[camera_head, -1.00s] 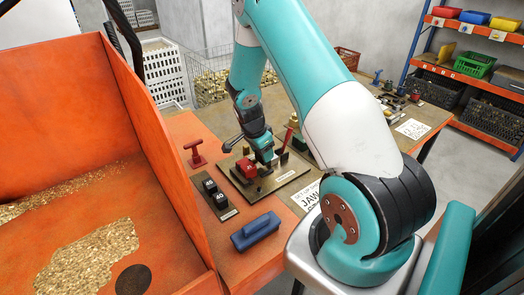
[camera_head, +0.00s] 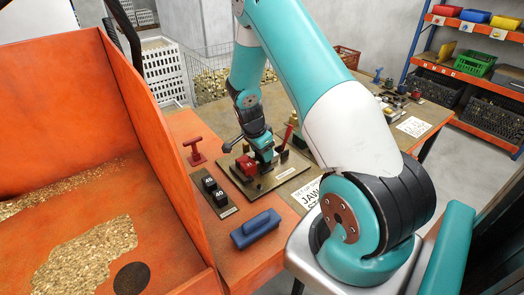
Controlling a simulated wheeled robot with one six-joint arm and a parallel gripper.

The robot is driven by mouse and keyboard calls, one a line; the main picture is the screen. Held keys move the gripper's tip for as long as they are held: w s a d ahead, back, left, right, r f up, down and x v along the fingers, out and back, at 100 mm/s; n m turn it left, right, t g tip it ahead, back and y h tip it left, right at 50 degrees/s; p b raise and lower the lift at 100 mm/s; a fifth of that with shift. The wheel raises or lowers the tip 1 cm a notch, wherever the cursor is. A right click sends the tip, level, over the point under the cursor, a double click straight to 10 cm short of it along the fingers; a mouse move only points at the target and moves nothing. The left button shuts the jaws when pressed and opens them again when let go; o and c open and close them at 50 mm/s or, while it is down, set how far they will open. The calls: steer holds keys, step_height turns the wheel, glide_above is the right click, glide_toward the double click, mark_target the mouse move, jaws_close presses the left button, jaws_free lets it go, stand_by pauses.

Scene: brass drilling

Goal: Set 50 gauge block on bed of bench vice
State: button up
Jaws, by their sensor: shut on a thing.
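The bench vice, with a red jaw body (camera_head: 243,170), stands on a brown base plate (camera_head: 291,174) on the orange bench. My gripper (camera_head: 265,160) points down at the vice, just right of the red body. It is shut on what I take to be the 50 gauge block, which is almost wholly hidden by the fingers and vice. I cannot tell whether the block touches the vice bed.
A large orange bin (camera_head: 165,150) with brass chips walls the left side. A printed card (camera_head: 307,194) lies right of the vice.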

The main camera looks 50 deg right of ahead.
steer(key=shift+f+b, duration=0.65)
steer(key=shift+b, duration=0.05)
stand_by(0.9)
steer(key=o, duration=1.6)
steer(key=shift+r, duration=0.1)
steer(key=shift+r+p, duration=2.3)
steer(key=shift+r, duration=1.15)
steer(key=shift+f, duration=0.1)
